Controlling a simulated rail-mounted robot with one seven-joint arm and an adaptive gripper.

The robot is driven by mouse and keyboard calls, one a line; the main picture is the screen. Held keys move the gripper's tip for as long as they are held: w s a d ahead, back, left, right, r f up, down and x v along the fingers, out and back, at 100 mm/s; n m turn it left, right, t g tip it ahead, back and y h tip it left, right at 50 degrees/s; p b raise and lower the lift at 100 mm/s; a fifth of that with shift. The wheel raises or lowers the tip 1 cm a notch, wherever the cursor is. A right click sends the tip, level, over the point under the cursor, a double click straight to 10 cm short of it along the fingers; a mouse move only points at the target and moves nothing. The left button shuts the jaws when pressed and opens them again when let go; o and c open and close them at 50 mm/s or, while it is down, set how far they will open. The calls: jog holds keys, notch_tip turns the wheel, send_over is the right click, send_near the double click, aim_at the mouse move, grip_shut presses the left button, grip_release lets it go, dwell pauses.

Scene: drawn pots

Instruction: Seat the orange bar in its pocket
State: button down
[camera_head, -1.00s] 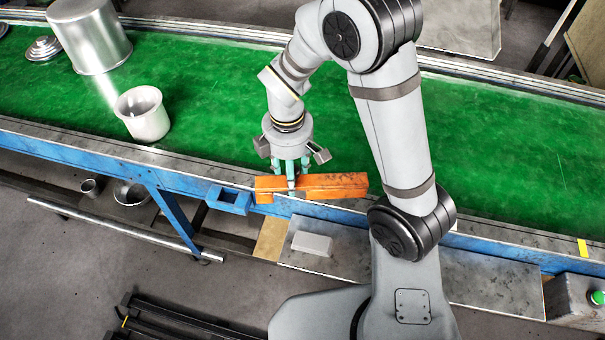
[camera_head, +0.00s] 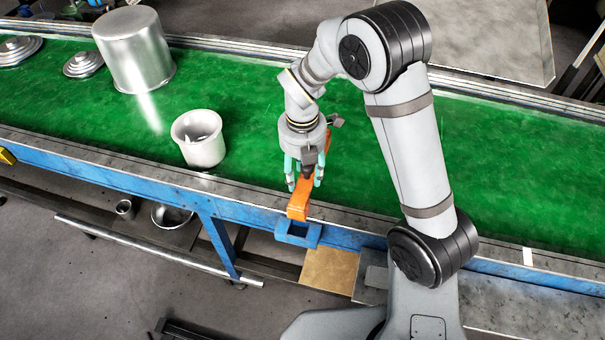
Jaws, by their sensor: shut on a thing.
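The orange bar (camera_head: 299,207) is held in my gripper (camera_head: 305,182), whose fingers are shut around its middle. The bar points from the green belt towards the front edge, with its near end just behind the blue pocket (camera_head: 313,237). The pocket is a square blue frame with a dark opening, fixed to the conveyor's front rail. The near end of the bar appears above the rail and outside the opening. The fingers and wrist hide part of the bar. I cannot tell its exact height or tilt.
A pale pot (camera_head: 199,148) stands on the green belt (camera_head: 240,105) left of my gripper. A large metal pot (camera_head: 133,55) and lids (camera_head: 83,65) are farther left. A tan board (camera_head: 329,270) lies below the pocket. The belt right of my arm is clear.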

jog(key=shift+w+a+n, duration=0.1)
jog(key=shift+a+n, duration=0.2)
jog(key=shift+d, duration=0.1)
jog(key=shift+d, duration=0.1)
jog(key=shift+f, duration=0.1)
jog(key=shift+f+b, duration=2.65)
jog(key=shift+f, duration=0.65)
jog(key=shift+f+b, duration=1.5)
jog(key=shift+f, duration=0.5)
jog(key=shift+s+f, duration=0.15)
jog(key=shift+s, duration=0.05)
